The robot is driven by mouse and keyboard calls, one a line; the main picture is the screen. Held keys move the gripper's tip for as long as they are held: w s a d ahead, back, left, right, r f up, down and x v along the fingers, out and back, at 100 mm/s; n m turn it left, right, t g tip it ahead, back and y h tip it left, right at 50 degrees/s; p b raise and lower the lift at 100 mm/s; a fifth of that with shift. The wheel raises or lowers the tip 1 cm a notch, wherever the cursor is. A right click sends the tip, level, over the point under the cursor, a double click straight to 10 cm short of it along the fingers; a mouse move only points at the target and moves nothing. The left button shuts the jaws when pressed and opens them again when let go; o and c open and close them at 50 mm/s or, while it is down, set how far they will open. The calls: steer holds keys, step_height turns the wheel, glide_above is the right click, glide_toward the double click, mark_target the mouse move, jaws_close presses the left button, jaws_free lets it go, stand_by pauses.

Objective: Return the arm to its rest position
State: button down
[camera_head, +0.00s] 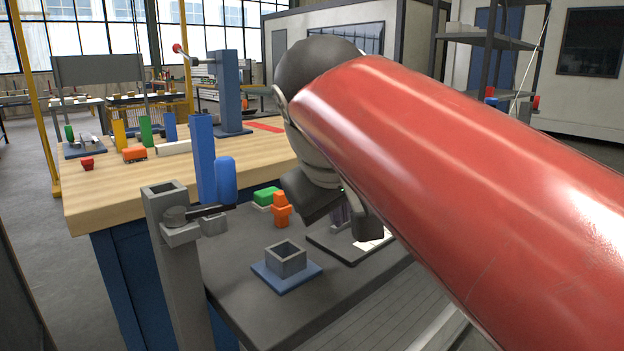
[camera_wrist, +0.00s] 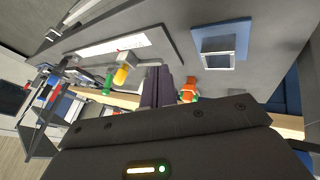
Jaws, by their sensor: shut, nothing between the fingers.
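My red arm link crosses the right half of the head view and hides much of the wrist. My gripper (camera_head: 341,214) shows only in part below the dark wrist joint, over the grey worktop (camera_head: 245,310). In the wrist view my gripper (camera_wrist: 157,84) has its two dark fingers together with nothing between them. An orange fitting (camera_head: 281,210) stands left of my gripper in the head view; it also shows just beyond the fingers in the wrist view (camera_wrist: 189,90). I cannot tell the exact gap between them.
A square grey socket on a blue plate (camera_head: 287,262) stands in front of my gripper. A grey post with a vice (camera_head: 175,240) rises at the worktop's left edge. A wooden bench (camera_head: 95,215) with coloured blocks and a blue press (camera_head: 230,85) lies behind.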

steer(key=s+d+f+m, duration=0.3)
steer(key=s+d+f, duration=0.3)
steer(key=f, duration=0.6)
steer(key=s+d+f+m+g+y, duration=0.1)
steer(key=s+d+f+m, duration=0.2)
steer(key=f, duration=0.8)
steer(key=s+d, duration=0.2)
steer(key=s, duration=0.1)
steer(key=shift+s+d+f+y, duration=0.2)
steer(key=shift+d+f+y, duration=0.1)
steer(key=shift+d+f, duration=0.1)
